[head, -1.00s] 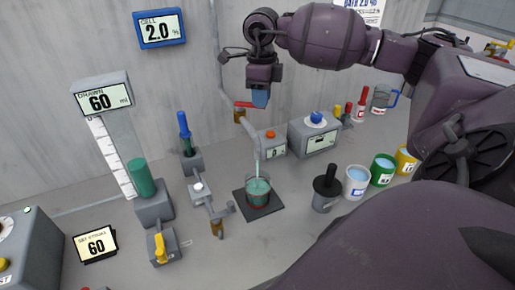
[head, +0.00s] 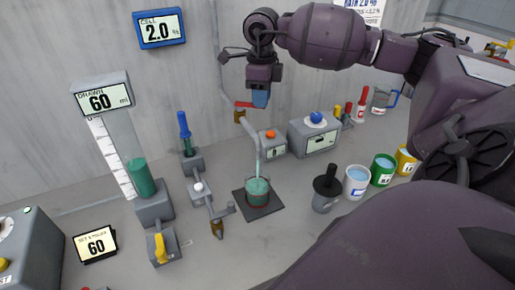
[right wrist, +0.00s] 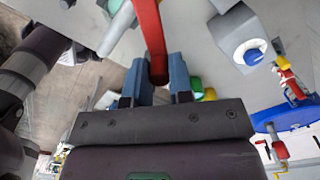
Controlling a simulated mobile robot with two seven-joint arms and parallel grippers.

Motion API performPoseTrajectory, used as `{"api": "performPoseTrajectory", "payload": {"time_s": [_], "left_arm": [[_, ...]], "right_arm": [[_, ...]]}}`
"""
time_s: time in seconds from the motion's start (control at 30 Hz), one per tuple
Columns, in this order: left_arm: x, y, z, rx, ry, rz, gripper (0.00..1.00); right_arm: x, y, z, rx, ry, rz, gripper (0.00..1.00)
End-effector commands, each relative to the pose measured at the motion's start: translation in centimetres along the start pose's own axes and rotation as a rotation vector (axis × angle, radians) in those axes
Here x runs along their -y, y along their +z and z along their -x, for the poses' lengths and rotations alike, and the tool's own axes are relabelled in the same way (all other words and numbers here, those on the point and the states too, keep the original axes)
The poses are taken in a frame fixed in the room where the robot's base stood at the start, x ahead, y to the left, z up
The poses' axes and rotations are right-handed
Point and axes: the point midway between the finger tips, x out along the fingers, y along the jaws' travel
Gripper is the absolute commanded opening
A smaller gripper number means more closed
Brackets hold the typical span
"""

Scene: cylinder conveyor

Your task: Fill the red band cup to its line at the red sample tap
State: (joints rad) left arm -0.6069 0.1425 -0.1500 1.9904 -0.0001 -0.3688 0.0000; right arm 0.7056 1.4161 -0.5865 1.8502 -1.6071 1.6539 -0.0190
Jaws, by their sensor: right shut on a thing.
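The red band cup (head: 258,196), a clear cup with a red band, stands upright on a dark square pad (head: 262,212). Green liquid is in it, its surface near the upper part; the fill line is too small to tell. A thin pale stream (head: 257,165) falls into it from the grey tap spout above. My right gripper (head: 260,99) is at the tap, shut on its red lever (head: 243,104). In the right wrist view, the blue fingers close around the red lever (right wrist: 150,35). My left gripper is not in view.
A dark-handled grey pot (head: 323,195) and cups with white, green (head: 382,171) and yellow bands stand right of the pad. My right arm covers the right side.

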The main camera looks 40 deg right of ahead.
Motion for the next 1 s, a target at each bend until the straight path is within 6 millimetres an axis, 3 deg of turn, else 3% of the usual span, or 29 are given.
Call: {"api": "performPoseTrajectory", "payload": {"time_s": [0.23, 1.0], "left_arm": [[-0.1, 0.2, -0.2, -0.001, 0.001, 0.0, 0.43], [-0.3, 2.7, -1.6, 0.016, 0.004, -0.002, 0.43]], "right_arm": [[0.2, 0.0, -0.1, -0.001, -0.001, 0.032, 0.0], [2.6, 0.7, -0.1, 0.0, 0.0, 0.467, 0.0]]}}
